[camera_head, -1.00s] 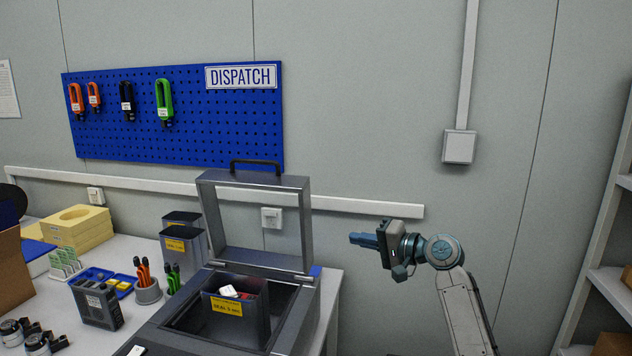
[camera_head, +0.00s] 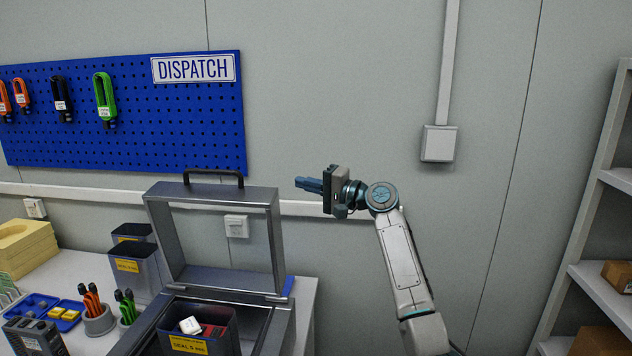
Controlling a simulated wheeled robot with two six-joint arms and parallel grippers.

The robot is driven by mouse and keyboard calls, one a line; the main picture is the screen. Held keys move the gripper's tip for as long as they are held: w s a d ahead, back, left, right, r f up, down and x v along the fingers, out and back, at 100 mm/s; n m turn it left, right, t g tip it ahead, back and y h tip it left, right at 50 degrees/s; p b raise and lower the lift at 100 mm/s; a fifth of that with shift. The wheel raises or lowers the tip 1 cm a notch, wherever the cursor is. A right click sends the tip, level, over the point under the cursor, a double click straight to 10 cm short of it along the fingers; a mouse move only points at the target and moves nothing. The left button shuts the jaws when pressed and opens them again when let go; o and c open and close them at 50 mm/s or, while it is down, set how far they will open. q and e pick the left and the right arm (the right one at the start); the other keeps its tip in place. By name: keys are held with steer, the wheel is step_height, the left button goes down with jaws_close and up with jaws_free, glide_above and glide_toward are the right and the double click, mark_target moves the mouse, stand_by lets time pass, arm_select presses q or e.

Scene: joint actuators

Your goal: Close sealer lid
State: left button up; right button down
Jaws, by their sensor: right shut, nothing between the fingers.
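The sealer (camera_head: 262,331) stands on the table at the lower middle, a dark grey box with its frame-like lid (camera_head: 157,235) raised upright. A black handle (camera_head: 213,174) sits on the lid's top edge. A dark bin (camera_head: 224,336) with a yellow label stands inside the sealer, holding a white item and red items. My right gripper (camera_head: 304,185) is shut and empty. It points left, to the right of the lid's upper part and apart from it in the picture. My left gripper is not in view.
Two dark bins (camera_head: 136,267) with yellow labels stand left of the lid. A blue tray (camera_head: 42,308) and tool holders (camera_head: 99,322) are at lower left. A shelf (camera_head: 604,290) stands at right. The wall behind carries a blue pegboard (camera_head: 170,130).

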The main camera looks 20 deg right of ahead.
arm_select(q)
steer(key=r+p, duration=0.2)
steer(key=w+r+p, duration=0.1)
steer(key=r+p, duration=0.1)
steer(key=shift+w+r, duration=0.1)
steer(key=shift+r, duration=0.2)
arm_select(e)
steer(key=a, duration=0.5)
steer(key=shift+f, duration=0.3)
steer(key=shift+s, duration=0.1)
